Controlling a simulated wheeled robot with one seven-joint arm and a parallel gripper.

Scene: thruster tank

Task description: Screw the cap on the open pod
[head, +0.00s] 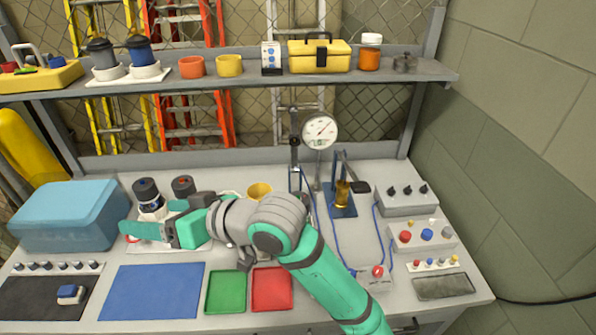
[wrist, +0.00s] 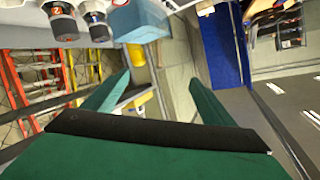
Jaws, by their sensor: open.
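On the bench at left stands a dark pod (head: 148,197) with a black top and white lower band. Beside it is a second dark cylinder (head: 183,187) with a red mark on top, its lower part hidden by my gripper. I cannot tell which is the open pod or whether either top is the loose cap. My gripper (head: 150,217) is low over the white tray (head: 170,249), in front of both. In the wrist view its green fingers (wrist: 158,82) are apart, with nothing held between them.
A teal box (head: 68,215) stands to the left. A gauge (head: 320,131), blue press (head: 341,203) and control boxes (head: 407,197) stand right. The shelf (head: 240,82) overhead holds two capped pods (head: 142,53).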

